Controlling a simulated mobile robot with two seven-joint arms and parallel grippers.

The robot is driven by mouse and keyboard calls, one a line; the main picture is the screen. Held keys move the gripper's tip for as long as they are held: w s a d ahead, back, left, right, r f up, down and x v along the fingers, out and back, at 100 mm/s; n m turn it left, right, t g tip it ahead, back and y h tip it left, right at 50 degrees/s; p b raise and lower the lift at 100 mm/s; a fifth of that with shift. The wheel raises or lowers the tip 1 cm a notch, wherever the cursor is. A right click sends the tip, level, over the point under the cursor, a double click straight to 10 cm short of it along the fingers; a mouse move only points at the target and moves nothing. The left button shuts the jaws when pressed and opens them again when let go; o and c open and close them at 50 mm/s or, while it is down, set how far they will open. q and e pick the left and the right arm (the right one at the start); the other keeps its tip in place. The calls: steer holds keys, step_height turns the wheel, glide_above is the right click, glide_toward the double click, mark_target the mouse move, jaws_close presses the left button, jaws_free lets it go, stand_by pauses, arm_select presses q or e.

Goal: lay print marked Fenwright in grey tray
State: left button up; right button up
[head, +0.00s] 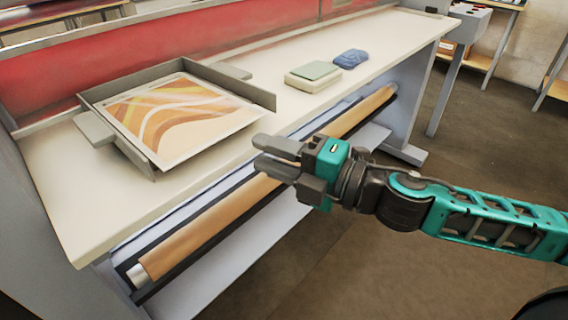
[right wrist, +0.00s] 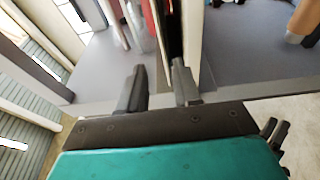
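A print (head: 178,115) with orange, tan and white wavy bands lies flat inside the grey tray (head: 236,87) on the bench top. Grey walls of the tray show at the print's back, left and right; I see no wall at its front edge. I cannot read any name on the print. My right gripper (head: 268,156) is over the front edge of the bench, to the right of the tray and apart from it. Its two fingers stand apart with nothing between them, as the right wrist view (right wrist: 160,88) also shows. My left gripper is out of view.
A pale block with a green top (head: 313,76) and a blue crumpled cloth (head: 350,58) sit on the bench (head: 110,205) to the right of the tray. A brown roll (head: 215,223) runs beneath the bench's front edge. The bench's front left is clear.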

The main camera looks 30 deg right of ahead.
steer(key=shift+b+v, duration=0.35)
steer(key=shift+v, duration=0.7)
steer(key=w+d+f+m+t+h, duration=0.1)
steer(key=w+d+f+m+h, duration=0.2)
steer(key=f+m, duration=0.55)
steer(key=s+a+f+m+g+h, duration=0.1)
steer(key=s+f+m+h, duration=0.1)
steer(key=f, duration=0.6)
steer(key=s+a+f+m+g+h, duration=0.1)
steer(key=s+f+m+g+h, duration=0.1)
steer(key=s+f+m, duration=0.3)
steer(key=s+a+f+m+g+h, duration=0.1)
steer(key=s+f+m, duration=0.3)
steer(key=f+m, duration=0.3)
step_height(320, 180, down, 4)
steer(key=shift+r+g+h, duration=0.1)
steer(key=shift+g+h, duration=0.3)
steer(key=shift+d+r, duration=0.1)
steer(key=shift+d+r+p, duration=0.1)
steer(key=shift+r+p, duration=0.75)
steer(key=shift+p, duration=0.2)
